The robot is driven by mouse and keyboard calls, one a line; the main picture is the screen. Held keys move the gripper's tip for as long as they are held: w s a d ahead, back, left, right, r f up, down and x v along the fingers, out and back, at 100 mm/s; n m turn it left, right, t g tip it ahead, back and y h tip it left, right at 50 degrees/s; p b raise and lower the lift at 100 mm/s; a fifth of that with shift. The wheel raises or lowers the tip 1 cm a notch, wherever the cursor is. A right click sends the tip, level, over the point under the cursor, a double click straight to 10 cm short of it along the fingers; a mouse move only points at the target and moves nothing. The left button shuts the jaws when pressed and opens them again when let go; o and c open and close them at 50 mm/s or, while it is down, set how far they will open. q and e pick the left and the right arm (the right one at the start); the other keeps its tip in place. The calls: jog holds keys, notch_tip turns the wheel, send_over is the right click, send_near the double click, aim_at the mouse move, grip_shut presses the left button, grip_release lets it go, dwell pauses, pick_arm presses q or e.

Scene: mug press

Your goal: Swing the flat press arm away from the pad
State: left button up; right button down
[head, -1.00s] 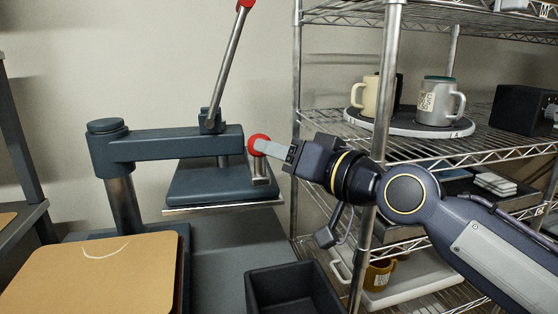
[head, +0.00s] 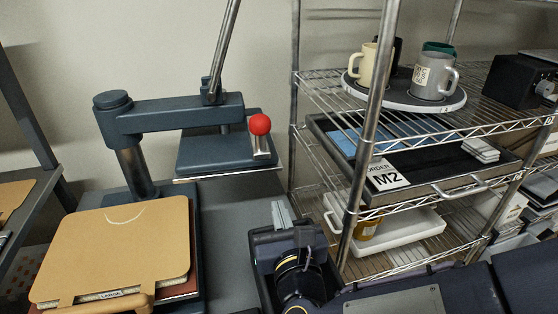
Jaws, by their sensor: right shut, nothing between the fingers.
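The dark press arm (head: 175,118) reaches right from its column. Its flat plate (head: 215,152) hangs to the right of the tan pad (head: 120,245), clear of it. A red ball knob (head: 260,124) stands on a short post at the plate's right end. A steel lever (head: 225,45) rises from the arm; its top is out of frame. My right gripper (head: 279,212) is shut and empty, below the plate and apart from the knob. My left gripper is not in view.
A wire shelf rack (head: 375,100) on the right holds mugs (head: 433,75) on a round tray, a dark tray with an M2 card (head: 386,176), and a white tray. A dark shelf stands at left.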

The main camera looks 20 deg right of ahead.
aim_at(268, 169)
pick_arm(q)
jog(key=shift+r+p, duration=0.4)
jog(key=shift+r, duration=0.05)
pick_arm(e)
jog(key=w, duration=0.4)
jog(key=w+d, duration=0.1)
jog(key=w, duration=0.8)
jog(key=shift+w+d, duration=0.15)
jog(key=shift+w, duration=0.25)
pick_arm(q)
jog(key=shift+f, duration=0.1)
pick_arm(e)
jog(key=shift+f, duration=0.1)
